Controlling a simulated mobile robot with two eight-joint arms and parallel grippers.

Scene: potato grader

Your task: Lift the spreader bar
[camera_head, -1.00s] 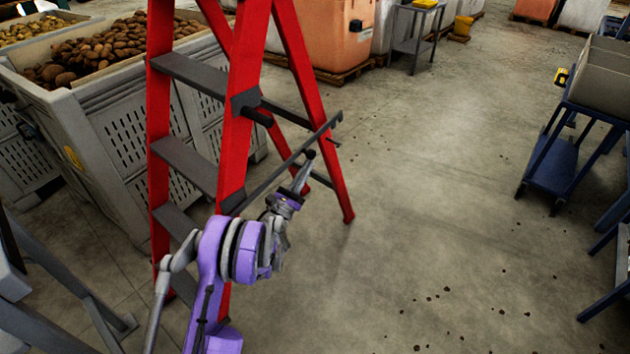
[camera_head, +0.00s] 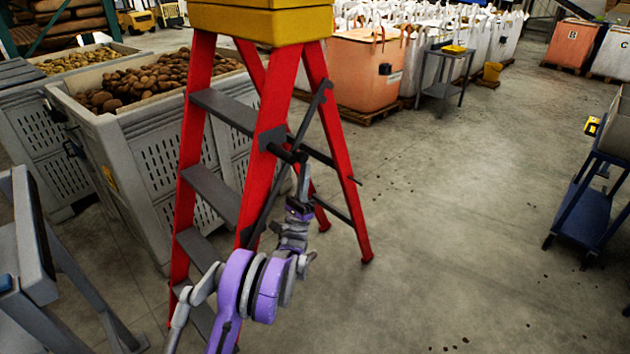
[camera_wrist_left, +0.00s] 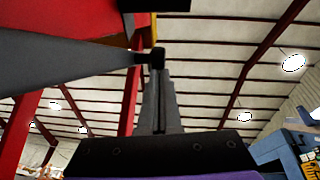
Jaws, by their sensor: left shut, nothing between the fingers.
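The red stepladder (camera_head: 270,175) stands open on the floor with dark grey treads. Its dark spreader bar (camera_head: 318,105) runs at a steep slant along the ladder's side, its upper end near the right leg. My left gripper (camera_head: 303,170) points upward beside the bar, its fingers shut and empty. In the left wrist view the shut fingers (camera_wrist_left: 158,62) meet the end of a dark bar (camera_wrist_left: 70,60) coming from the left; they appear to touch or nearly touch. My right gripper is not in view.
A grey crate of potatoes (camera_head: 120,130) stands close behind the ladder on the left. A blue cart (camera_head: 590,205) is at the right. Orange containers and a small grey table (camera_head: 440,88) are farther back. The floor right of the ladder is clear.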

